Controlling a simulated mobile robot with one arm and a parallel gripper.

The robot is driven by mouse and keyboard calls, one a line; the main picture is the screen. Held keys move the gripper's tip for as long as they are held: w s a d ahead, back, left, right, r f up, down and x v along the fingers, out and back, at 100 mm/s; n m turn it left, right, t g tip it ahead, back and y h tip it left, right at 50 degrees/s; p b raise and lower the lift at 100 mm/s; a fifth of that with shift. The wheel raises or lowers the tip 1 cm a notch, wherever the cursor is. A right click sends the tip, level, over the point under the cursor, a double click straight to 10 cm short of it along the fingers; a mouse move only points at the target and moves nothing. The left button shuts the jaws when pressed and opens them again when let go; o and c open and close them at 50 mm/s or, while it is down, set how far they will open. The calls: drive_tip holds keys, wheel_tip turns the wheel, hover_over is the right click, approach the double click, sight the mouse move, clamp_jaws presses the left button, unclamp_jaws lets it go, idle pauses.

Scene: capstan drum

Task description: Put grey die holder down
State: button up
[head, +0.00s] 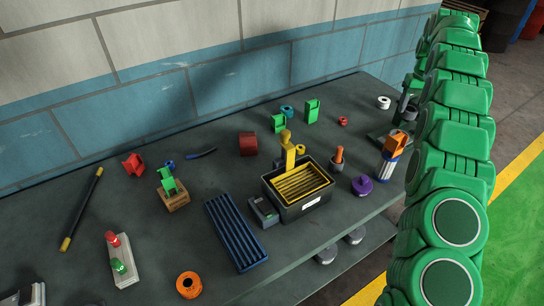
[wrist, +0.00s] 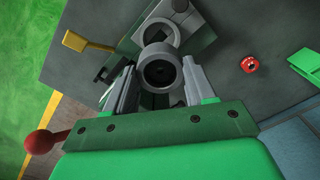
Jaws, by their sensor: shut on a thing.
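In the wrist view the grey die holder (wrist: 160,70) is a round grey ring piece with a dark centre. It sits between the two grey fingers of my gripper (wrist: 158,82), which is shut on it. A dark green stand (wrist: 203,38) shows beyond the die holder; I cannot tell whether they touch. In the head view my green arm comes down the right side, and its end is by the dark upright at the bench's right end.
A red ring (head: 343,121) and white ring (head: 384,102) lie near the bench's far right end. An orange-topped blue and white cylinder (head: 387,166) stands at the right front. A black bin (head: 290,208) is mid-bench. Bare bench lies around the red ring.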

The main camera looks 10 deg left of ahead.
drive_tip(key=s+a+r+n, duration=0.1)
drive_tip(key=s+a+n, duration=0.25)
drive_tip(key=a, duration=0.65)
drive_tip(key=s+a+n, duration=0.2)
drive_tip(key=s+a, duration=0.2)
drive_tip(key=a, duration=0.7)
drive_tip(key=s+a+r+n, duration=0.1)
drive_tip(key=s+a+n, duration=0.25)
drive_tip(key=a, duration=0.65)
drive_tip(key=s+a+n, duration=0.3)
drive_tip(key=s+a, duration=0.3)
drive_tip(key=s, duration=0.5)
drive_tip(key=s+a+f+n, duration=0.1)
drive_tip(key=s+a+n, duration=0.2)
drive_tip(key=s+a, duration=0.5)
drive_tip(key=s+a+n, duration=0.3)
drive_tip(key=s, duration=1)
drive_tip(key=w+a+f, duration=0.8)
drive_tip(key=w, duration=0.1)
drive_tip(key=shift+a+f, duration=0.15)
drive_tip(key=shift+a, duration=0.1)
drive_tip(key=shift+w+a+f, duration=0.3)
drive_tip(key=shift+w+f, duration=0.05)
drive_tip(key=shift+f, duration=0.2)
drive_tip(key=shift+w+a+f, duration=0.25)
drive_tip(key=shift+w+f, duration=0.05)
drive_tip(key=shift+f, duration=1.6)
drive_tip(key=shift+f, duration=0.15)
